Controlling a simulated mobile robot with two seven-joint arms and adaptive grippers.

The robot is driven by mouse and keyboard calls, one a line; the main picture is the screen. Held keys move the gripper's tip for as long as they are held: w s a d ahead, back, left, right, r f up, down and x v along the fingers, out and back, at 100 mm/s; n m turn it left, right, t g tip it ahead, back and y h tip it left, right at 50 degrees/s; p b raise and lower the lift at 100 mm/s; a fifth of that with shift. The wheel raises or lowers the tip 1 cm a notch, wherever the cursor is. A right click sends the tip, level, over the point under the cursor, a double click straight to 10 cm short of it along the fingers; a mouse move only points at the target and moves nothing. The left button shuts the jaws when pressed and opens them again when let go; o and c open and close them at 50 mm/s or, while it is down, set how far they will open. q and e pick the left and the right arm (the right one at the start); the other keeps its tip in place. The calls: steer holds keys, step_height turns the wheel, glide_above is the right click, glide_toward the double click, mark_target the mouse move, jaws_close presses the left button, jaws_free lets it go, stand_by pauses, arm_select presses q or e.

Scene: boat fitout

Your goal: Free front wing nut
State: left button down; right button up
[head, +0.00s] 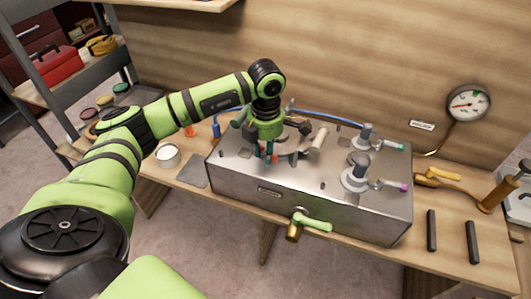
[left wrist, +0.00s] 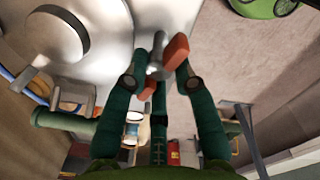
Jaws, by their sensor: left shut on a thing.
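My left gripper (head: 267,157) points down at the left part of the metal box's top (head: 238,165). In the left wrist view its dark green fingers (left wrist: 158,72) are closed around a small grey upright piece with orange-red wings, which looks like the front wing nut (left wrist: 177,50). One wing sticks out beside the right finger; another orange bit shows lower between the fingers. The fingers hide part of the nut, and I cannot tell how it sits on its stud. In the head view only a small reddish spot shows at the fingertips. My right gripper is not in view.
On the box stand two round grey fittings (head: 355,178) with coloured levers. A brass valve with a green handle (head: 312,223) sticks out of the front.

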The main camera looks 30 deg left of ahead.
arm_select(q)
steer(key=n, duration=0.2)
steer(key=n+b, duration=0.1)
steer(key=shift+s+d+f, duration=0.15)
steer(key=shift+s+f, duration=0.05)
steer(key=shift+f, duration=0.05)
steer(key=shift+n+b, duration=0.3)
steer(key=shift+n, duration=1)
steer(key=shift+r, duration=0.1)
steer(key=c, duration=1.1)
jaws_free()
steer(key=shift+d, duration=0.1)
steer(key=shift+w+r, duration=0.1)
steer(key=shift+r, duration=0.2)
steer(key=r, duration=1.1)
steer(key=shift+d+r, duration=0.2)
steer(key=shift+r, duration=0.1)
